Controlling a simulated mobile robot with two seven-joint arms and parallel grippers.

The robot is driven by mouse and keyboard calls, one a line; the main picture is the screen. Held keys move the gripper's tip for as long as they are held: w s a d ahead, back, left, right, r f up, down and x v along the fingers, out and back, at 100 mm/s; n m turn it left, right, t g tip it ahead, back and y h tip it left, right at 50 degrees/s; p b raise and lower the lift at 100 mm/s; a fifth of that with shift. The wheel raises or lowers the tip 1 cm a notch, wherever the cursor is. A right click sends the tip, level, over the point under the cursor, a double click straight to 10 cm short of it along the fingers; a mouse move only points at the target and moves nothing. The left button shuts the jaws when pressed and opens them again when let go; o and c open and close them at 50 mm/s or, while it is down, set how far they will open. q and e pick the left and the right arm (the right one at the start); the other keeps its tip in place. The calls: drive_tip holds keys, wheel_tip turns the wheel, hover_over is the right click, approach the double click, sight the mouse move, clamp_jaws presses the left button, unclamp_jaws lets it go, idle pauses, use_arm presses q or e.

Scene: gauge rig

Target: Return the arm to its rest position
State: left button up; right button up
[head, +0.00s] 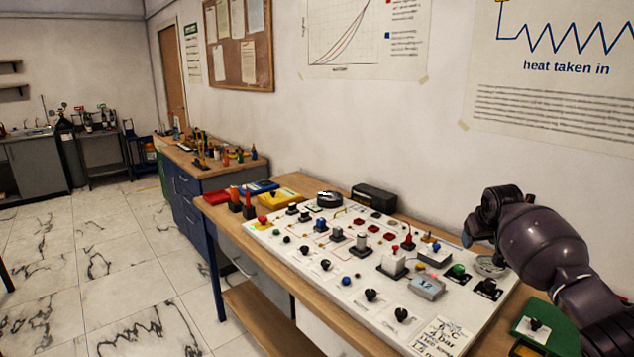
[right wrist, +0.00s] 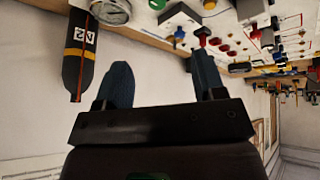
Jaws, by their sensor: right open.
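My right arm comes in from the right in the head view, and its gripper (head: 468,237) hangs over the far right end of the white gauge panel (head: 300,262). In the right wrist view the two blue fingers of the right gripper (right wrist: 162,72) stand wide apart with nothing between them. The panel shows beyond them, upside down. A round gauge (head: 490,265) on the panel lies just below the gripper in the head view. My left gripper is not in view.
A dark bottle marked N2 (right wrist: 80,50) is close to one finger in the right wrist view. Knobs and switches, including a green knob (head: 458,270), stand up from the panel. A green box (head: 548,332) sits at the bench's near right. The wall (head: 420,130) is behind.

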drive_tip(key=s+a+f+n+t+y, duration=0.1)
drive_tip(key=s+a+f+n+t, duration=0.1)
drive_tip(key=a+t, duration=0.3)
drive_tip(key=s+a+f+n+t+y, duration=0.1)
drive_tip(key=s+a+n+t, duration=0.1)
drive_tip(key=a, duration=0.5)
drive_tip(key=s+a+f+t, duration=0.1)
drive_tip(key=s+f, duration=0.2)
drive_tip(key=s, duration=0.4)
drive_tip(key=s+a+f, duration=0.2)
drive_tip(key=s+f, duration=0.2)
drive_tip(key=s, duration=0.4)
drive_tip(key=s+a+f+t+y, duration=0.1)
drive_tip(key=s+f, duration=0.3)
drive_tip(key=s, duration=0.4)
drive_tip(key=shift+a+f+m+t, duration=0.25)
drive_tip(key=shift+m+t, duration=0.05)
drive_tip(key=shift+m, duration=0.1)
drive_tip(key=s+d+f+m+g+h, duration=0.1)
drive_tip(key=s+f+g, duration=0.1)
drive_tip(key=s+f, duration=0.4)
drive_tip(key=s+d+f+m+g, duration=0.1)
drive_tip(key=s+f, duration=0.5)
drive_tip(key=s, duration=0.8)
drive_tip(key=shift+m+g+h, duration=0.3)
drive_tip(key=shift+g+h, duration=0.1)
drive_tip(key=shift+s+f, duration=0.1)
